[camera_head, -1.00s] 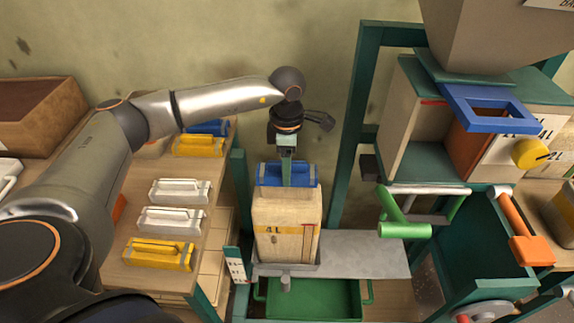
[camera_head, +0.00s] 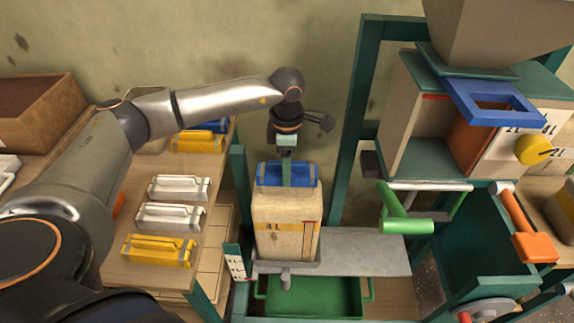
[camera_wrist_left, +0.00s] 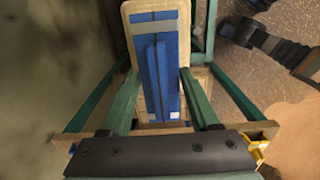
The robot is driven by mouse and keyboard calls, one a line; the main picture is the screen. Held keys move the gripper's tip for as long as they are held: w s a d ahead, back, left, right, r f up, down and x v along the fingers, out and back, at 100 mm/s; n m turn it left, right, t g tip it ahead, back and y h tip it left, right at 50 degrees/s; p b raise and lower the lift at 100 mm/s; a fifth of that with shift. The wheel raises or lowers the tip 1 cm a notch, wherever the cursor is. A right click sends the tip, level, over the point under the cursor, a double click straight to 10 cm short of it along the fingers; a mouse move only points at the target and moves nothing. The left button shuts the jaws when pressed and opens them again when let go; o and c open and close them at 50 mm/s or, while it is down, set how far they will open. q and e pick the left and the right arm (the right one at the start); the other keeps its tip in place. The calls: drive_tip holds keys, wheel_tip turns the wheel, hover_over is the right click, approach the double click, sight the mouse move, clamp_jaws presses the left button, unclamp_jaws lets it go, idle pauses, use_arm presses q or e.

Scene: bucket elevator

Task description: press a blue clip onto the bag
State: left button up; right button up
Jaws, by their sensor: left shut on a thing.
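The tan bag (camera_head: 287,226) stands upright on a small grey ledge in the middle of the head view, with a yellow band and a label on its front. A blue clip (camera_head: 302,174) lies across the bag's top edge. My left gripper (camera_head: 286,178) points straight down from above, shut on the clip's raised middle part. In the left wrist view the blue clip (camera_wrist_left: 153,50) lies along the tan bag top, between the two green fingers of my left gripper (camera_wrist_left: 158,80). The clip's underside is hidden. My right gripper is not in view.
Left of the bag, a wooden shelf carries yellow clips (camera_head: 158,251), white clips (camera_head: 170,216) and another blue clip (camera_head: 212,126). A green tray (camera_head: 312,297) sits below the bag. A green post (camera_head: 352,130), a green handle (camera_head: 405,224) and the machine stand to the right.

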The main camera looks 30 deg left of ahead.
use_arm(q)
drive_tip(key=shift+f+b, duration=0.35)
drive_tip(key=shift+f, duration=0.3)
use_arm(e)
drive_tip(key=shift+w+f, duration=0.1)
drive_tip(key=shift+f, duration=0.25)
use_arm(q)
drive_tip(key=o, duration=1.4)
drive_tip(key=shift+o, duration=0.2)
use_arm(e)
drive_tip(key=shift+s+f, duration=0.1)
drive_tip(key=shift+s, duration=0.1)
use_arm(q)
drive_tip(key=shift+w+r, duration=0.1)
drive_tip(key=shift+r, duration=0.65)
wheel_tip(320, 180, up, 11)
drive_tip(key=shift+r, duration=0.1)
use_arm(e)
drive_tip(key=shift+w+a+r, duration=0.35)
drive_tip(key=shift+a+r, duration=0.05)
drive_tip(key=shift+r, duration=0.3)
